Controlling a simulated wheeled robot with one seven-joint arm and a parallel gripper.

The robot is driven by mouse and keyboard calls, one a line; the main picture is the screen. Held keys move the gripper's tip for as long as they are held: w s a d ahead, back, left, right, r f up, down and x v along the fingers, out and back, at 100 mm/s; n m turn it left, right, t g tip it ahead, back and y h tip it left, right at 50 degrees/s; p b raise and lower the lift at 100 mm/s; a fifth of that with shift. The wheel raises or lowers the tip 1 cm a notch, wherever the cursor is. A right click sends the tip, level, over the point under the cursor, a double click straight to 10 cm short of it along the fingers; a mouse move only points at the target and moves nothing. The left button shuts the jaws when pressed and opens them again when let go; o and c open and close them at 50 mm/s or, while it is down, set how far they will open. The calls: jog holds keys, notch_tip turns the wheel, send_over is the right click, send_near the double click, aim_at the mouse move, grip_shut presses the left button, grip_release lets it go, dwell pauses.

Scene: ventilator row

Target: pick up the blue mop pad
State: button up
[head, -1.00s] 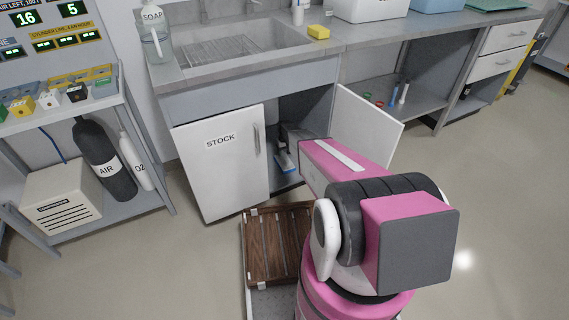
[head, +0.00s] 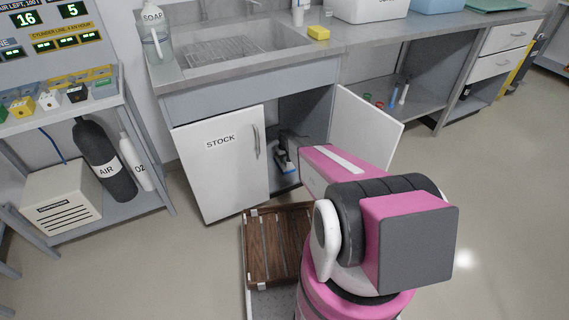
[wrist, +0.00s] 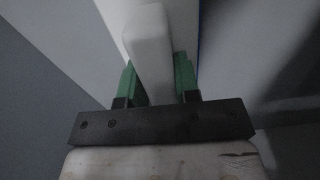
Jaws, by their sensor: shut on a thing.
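The blue mop pad (head: 288,170) shows as a small blue and white shape inside the open sink cupboard in the head view. In the wrist view a pale upright grip (wrist: 150,50) stands between the green fingers, with a white body behind it and a thin blue edge (wrist: 199,38) at its right. My gripper (wrist: 156,78) is shut on this grip of the mop pad. In the head view my gripper (head: 283,155) is small and dark in the cupboard opening, partly hidden by my arm. The pad's underside is hidden, so I cannot tell its clearance from the cupboard floor.
The cupboard's STOCK door (head: 222,165) stands open at the left and the other door (head: 366,128) at the right, with my arm between them. Floor at the right is clear.

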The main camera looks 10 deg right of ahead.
jog(key=shift+r, duration=0.65)
notch_tip(320, 180, up, 3)
jog(key=shift+s+f, duration=0.1)
jog(key=shift+f, duration=0.05)
jog(key=s+a+r, duration=0.7)
jog(key=s, duration=0.1)
jog(key=shift+s+a, duration=0.3)
jog(key=shift+s, duration=0.05)
jog(key=shift+o, duration=1.1)
jog(key=shift+c, duration=0.5)
jog(key=shift+s, duration=0.1)
